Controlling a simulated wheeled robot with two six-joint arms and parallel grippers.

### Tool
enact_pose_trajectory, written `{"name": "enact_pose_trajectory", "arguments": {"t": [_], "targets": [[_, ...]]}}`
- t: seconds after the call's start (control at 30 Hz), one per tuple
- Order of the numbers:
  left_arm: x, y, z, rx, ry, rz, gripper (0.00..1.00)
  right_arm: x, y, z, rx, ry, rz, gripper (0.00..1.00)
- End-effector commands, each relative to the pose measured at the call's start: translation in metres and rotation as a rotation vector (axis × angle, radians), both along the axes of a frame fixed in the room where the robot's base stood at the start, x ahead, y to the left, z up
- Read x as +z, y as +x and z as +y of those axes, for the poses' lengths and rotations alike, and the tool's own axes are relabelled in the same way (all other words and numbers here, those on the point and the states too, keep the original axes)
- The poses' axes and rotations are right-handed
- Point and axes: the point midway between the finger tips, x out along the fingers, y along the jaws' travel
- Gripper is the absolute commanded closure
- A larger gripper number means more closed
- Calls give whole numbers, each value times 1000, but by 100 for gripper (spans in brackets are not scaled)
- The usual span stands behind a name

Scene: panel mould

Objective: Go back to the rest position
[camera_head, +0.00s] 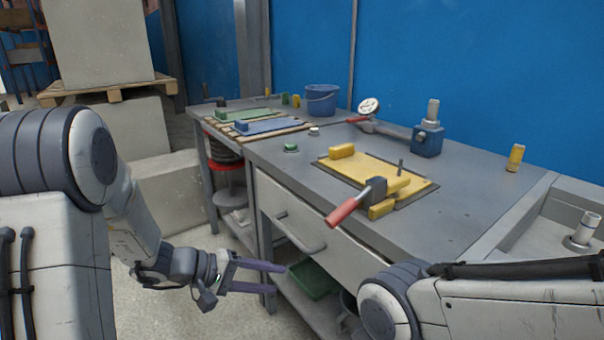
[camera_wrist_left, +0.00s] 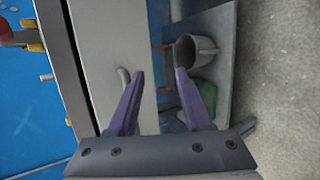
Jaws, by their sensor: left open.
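My left gripper (camera_head: 282,278) hangs low in front of the workbench (camera_head: 470,214), beside its drawer front (camera_head: 300,222). Its two purple fingers are apart with nothing between them. In the left wrist view the open fingers (camera_wrist_left: 160,95) point toward the bench front, with the pale drawer front (camera_wrist_left: 105,50) and its handle to their left. My right arm (camera_head: 480,300) comes in at the lower right. Its gripper is out of the picture.
On the bench lie a yellow panel (camera_head: 375,172), a red-handled tool (camera_head: 350,205), a blue block (camera_head: 428,140), a gauge (camera_head: 368,108) and a blue bucket (camera_head: 321,100). A green bin (camera_head: 314,280) sits on the lower shelf. Concrete blocks (camera_head: 100,42) stand at the back left.

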Motion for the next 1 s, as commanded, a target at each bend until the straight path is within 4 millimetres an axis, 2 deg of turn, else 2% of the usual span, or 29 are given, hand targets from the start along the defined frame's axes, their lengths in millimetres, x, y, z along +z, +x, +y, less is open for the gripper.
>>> {"name": "enact_pose_trajectory", "arguments": {"t": [0.03, 0.1, 0.2, 0.3, 0.4, 0.5, 0.67, 0.8, 1.0], "targets": [[-10, -26, -10, -80, 87, 68, 50, 0, 0, 0, 0, 0, 0, 36], [-27, -60, -10, -172, 230, 157, 50, 0, 0, 0, 0, 0, 0, 36], [-46, -97, 3, -268, 455, 227, 50, 0, 0, 0, 0, 0, 0, 36], [-56, -117, 25, -324, 670, 231, 50, 0, 0, 0, 0, 0, 0, 36], [-58, -121, 45, -353, 846, 184, 50, 0, 0, 0, 0, 0, 0, 36], [-54, -117, 59, -366, 983, 108, 50, 0, 0, 0, 0, 0, 0, 36], [-41, -102, 68, -375, 1142, -53, 50, 0, 0, 0, 0, 0, 0, 36], [-28, -122, 24, -523, 1124, -106, 50, 0, 0, 0, 0, 0, 0, 36], [-10, -161, -23, -725, 1098, -163, 50, 0, 0, 0, 0, 0, 0, 36]]}}
